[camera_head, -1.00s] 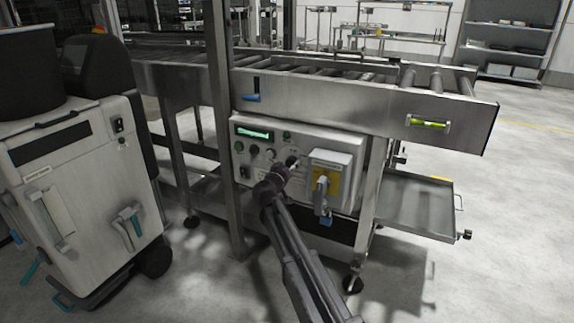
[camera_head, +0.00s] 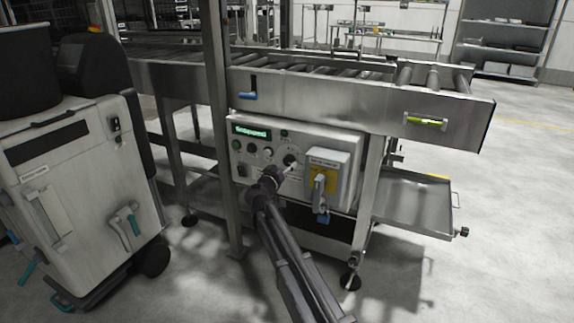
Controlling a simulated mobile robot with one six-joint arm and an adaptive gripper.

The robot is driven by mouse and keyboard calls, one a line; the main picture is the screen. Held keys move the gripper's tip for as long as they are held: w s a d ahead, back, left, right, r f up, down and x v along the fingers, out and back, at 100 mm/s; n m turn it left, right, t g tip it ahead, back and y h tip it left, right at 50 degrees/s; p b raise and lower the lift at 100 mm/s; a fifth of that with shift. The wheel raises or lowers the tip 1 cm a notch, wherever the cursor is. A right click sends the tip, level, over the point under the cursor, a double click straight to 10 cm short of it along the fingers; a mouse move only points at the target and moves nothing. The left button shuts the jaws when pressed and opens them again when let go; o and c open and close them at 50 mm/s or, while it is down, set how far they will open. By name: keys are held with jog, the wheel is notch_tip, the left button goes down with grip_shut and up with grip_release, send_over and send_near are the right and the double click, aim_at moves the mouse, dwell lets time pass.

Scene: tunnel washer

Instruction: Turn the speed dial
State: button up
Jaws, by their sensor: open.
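The control panel (camera_head: 246,169) is a light box with a lit green display (camera_head: 251,131) under the roller conveyor. Several round controls sit below the display, including a dark knob (camera_head: 290,159) near the panel's middle and two smaller knobs to its left, one of them dark (camera_head: 252,148) and one pale-rimmed (camera_head: 267,153). Labels are too small to read, so I cannot tell which is the speed dial. My gripper (camera_head: 286,170) is open in front of the panel, just below the dark middle knob. Contact cannot be made out. My wrist hides the lower middle of the panel.
A grey switch box with a yellow plate and a handle (camera_head: 319,190) juts out close to the right of my gripper. A steel post (camera_head: 221,120) stands left of the panel. A metal tray (camera_head: 415,200) lies to the right. A white wheeled machine (camera_head: 85,190) stands at left.

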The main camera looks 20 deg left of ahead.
jog(key=s, duration=0.9)
jog(key=shift+a, duration=0.35)
jog(key=shift+s, duration=0.15)
